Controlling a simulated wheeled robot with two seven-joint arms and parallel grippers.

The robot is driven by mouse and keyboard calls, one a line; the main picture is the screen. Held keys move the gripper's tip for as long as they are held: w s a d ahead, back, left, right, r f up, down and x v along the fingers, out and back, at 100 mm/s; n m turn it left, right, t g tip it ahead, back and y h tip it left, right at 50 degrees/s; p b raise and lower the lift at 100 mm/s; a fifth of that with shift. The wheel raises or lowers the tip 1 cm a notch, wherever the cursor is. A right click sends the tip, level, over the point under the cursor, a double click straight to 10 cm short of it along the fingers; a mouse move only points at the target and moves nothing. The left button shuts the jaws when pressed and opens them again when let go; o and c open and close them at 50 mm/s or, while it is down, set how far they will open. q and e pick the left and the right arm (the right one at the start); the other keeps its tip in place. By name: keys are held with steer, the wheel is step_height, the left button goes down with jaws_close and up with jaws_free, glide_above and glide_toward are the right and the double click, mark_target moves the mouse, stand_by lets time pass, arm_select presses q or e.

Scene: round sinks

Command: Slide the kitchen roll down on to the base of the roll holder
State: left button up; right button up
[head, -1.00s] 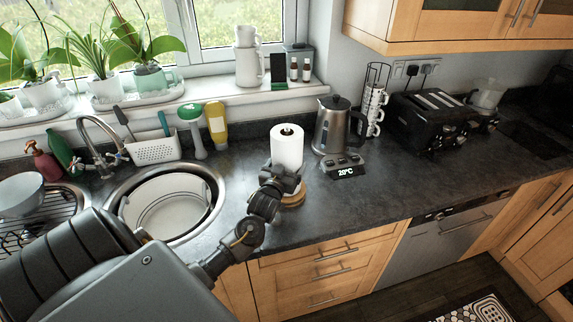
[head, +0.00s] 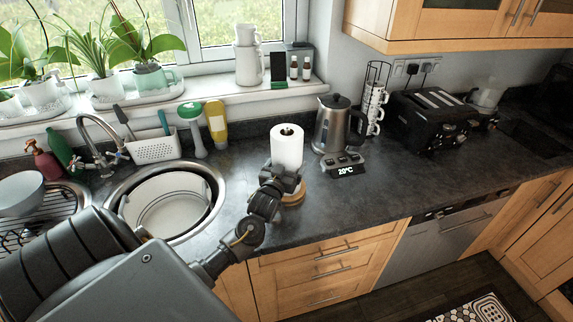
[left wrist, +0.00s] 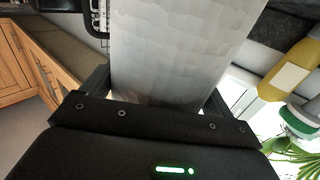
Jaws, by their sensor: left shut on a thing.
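The white kitchen roll (head: 287,146) stands upright on the counter right of the sink, with the dark top of the holder's post (head: 287,131) showing in its core. The wooden base of the roll holder (head: 294,197) shows partly below my gripper. My left gripper (head: 281,178) is shut on the lower part of the roll, from the front. In the left wrist view the roll (left wrist: 180,50) fills the space between the two fingers (left wrist: 158,95). My gripper hides the roll's lower edge, so any gap above the base cannot be told. My right gripper is not in view.
The round sink (head: 213,205) is to the left. A yellow bottle (head: 216,120) stands behind left. The counter in front right (head: 380,190) is clear.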

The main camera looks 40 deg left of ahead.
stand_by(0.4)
arm_select(q)
steer(key=o, duration=0.9)
steer(key=shift+c, duration=0.2)
steer(key=shift+s, duration=0.15)
steer(key=shift+b+v, duration=0.8)
steer(key=shift+v, duration=2.05)
